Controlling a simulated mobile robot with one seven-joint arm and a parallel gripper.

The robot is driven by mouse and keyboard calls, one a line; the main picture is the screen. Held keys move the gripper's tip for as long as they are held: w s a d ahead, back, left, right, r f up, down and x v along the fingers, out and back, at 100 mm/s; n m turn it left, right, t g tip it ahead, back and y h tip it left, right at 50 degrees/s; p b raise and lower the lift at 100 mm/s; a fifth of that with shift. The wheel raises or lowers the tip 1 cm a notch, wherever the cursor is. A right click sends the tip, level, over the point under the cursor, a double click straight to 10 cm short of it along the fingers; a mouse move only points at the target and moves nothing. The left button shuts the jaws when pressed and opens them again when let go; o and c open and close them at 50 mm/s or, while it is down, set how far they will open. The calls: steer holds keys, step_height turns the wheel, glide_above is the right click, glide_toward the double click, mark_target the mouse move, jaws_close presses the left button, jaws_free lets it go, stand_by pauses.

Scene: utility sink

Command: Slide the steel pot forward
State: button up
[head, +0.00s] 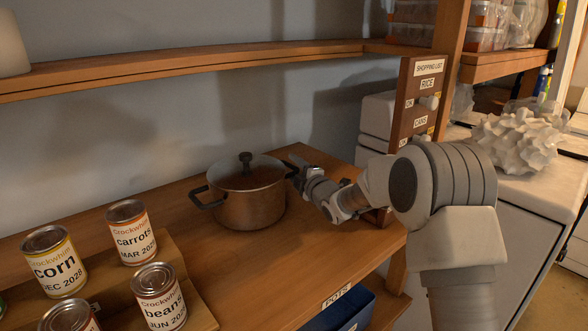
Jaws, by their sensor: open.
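The steel pot (248,207) stands upright on the wooden shelf in the head view. It looks brownish, with a lid, a dark knob on top and two dark side handles. My gripper (298,164) is at the pot's right handle, reaching in from the right. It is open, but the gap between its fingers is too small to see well. I cannot tell whether a finger touches the handle or the pot's wall.
Several food cans, including corn (57,265), carrots (131,234) and beans (159,300), stand on a wooden riser at the left. An upper shelf (210,67) runs above the pot. A shopping list board (405,115) stands behind my arm. The shelf in front of the pot is clear.

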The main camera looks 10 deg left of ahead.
steer(key=shift+c, duration=0.2)
jaws_close()
steer(key=shift+r, duration=0.1)
stand_by(1.0)
